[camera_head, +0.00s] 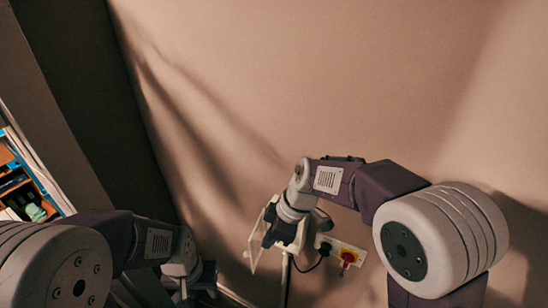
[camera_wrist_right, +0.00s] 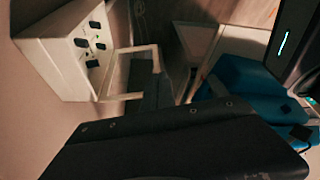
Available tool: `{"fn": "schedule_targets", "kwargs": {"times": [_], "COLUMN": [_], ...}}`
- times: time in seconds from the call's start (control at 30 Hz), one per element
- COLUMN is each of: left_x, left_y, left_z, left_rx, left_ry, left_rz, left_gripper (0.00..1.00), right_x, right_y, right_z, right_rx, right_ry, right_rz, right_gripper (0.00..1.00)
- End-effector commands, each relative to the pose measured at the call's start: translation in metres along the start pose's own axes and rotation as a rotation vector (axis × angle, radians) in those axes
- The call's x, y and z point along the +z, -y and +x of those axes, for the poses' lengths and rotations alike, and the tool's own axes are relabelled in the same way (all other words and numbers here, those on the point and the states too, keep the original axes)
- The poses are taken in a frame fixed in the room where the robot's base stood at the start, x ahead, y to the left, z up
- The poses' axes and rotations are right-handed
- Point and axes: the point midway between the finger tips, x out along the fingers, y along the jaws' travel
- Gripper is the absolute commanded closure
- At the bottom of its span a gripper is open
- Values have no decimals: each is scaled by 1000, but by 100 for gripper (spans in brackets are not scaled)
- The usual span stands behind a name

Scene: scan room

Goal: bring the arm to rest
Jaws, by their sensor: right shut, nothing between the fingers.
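My right arm reaches in from the right in the head view. Its dark gripper (camera_head: 268,236) is shut and empty, pointing down in front of a white wall box. In the right wrist view the gripper's dark fingers (camera_wrist_right: 148,85) are close beside the box's open framed door (camera_wrist_right: 130,50). The pale box (camera_wrist_right: 62,60) has several black switches on its face. I cannot tell whether the fingers touch the door. My left gripper (camera_head: 198,282) hangs low at the bottom of the head view. Its fingers are too dark to tell open from shut.
A yellow plate with a red switch (camera_head: 347,256) sits on the wall right of the box, with a black cable (camera_head: 308,267) beside it. A shelf with orange and blue items (camera_head: 22,185) is at the left. A blue object (camera_wrist_right: 240,88) shows in the wrist view. The upper wall is bare.

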Motion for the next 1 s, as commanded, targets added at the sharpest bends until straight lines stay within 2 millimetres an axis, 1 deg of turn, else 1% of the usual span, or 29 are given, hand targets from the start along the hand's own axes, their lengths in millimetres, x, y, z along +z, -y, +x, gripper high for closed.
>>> {"fn": "schedule_targets", "kwargs": {"times": [0.07,0.13,0.17,0.2,0.27,0.3,0.37,0.4,0.47,0.5,0.53,0.63,0.73,0.83,1.0], "left_x": [1,3,5,7,11,13,15,16,17,17,17,16,16,16,16], "left_y": [0,1,1,1,2,2,3,3,3,3,3,3,3,3,3], "left_z": [8,32,47,70,103,119,139,151,165,167,164,156,156,156,156], "left_rx": [0,0,0,0,0,0,0,0,0,0,0,0,0,0,0], "left_ry": [0,0,0,0,1,1,1,1,1,1,1,0,-1,0,0], "left_rz": [0,0,0,0,0,0,0,0,0,0,0,0,0,0,0], "left_gripper": [64,64,64,64,64,64,64,64,64,64,64,64,64,64,64], "right_x": [6,21,32,56,103,133,176,203,240,256,263,277,280,279,279], "right_y": [-2,-11,-15,-15,-8,-2,10,20,38,49,56,70,67,63,63], "right_z": [6,21,30,46,74,88,109,122,138,143,143,142,143,143,143], "right_rx": [4,26,39,45,54,63,86,105,143,170,190,246,300,323,325], "right_ry": [0,-6,-9,2,44,79,130,165,213,235,246,264,239,217,214], "right_rz": [8,33,52,85,144,222,373,491,692,816,897,1118,1276,1366,1385], "right_gripper": [100,100,100,100,100,100,100,100,100,100,100,100,100,100,100]}}
